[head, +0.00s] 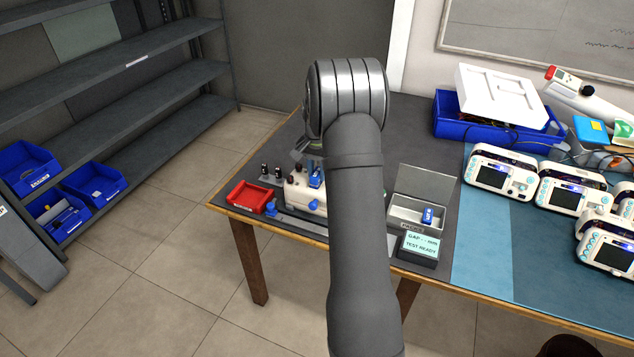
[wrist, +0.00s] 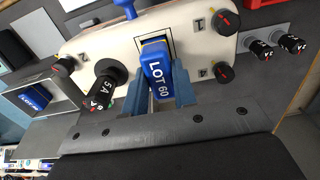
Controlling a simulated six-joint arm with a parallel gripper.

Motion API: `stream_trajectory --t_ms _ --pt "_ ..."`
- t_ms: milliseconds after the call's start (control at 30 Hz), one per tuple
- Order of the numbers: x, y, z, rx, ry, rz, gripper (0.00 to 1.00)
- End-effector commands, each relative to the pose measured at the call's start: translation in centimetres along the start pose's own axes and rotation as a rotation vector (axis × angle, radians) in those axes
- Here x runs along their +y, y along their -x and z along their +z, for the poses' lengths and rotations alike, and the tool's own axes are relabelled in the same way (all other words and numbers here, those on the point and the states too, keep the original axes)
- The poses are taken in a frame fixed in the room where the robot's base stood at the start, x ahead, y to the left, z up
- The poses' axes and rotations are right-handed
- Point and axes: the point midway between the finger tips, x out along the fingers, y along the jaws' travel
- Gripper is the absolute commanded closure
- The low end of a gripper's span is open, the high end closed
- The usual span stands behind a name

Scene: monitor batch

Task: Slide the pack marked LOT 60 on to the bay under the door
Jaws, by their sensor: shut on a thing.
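The blue pack marked LOT 60 (wrist: 158,72) shows in the wrist view between the two grey-blue fingers of my gripper (wrist: 160,90). My gripper is shut on it. The pack's far end is at a black-edged square opening (wrist: 146,35) in a cream fixture (wrist: 190,22); I cannot tell how deep it sits. In the head view the pack (head: 316,178) stands over the cream fixture (head: 312,204), and my arm covers the fixture's right part. I cannot make out a door for certain.
A grey open-lidded box (head: 405,213) holds another blue pack (head: 428,215). A display reading TEST READY (head: 420,246) stands in front. A red tray (head: 251,197) is left of the fixture.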

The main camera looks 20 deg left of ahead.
Motion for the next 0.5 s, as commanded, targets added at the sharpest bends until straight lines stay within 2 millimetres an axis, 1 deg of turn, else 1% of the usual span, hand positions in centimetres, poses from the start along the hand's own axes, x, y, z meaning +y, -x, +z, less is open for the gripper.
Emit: stream_trajectory --t_ms 300,500 --pt "0.0 -0.79 0.0 0.001 0.0 0.0 0.97" --pt "0.0 -0.98 0.0 0.001 0.0 0.0 0.97"
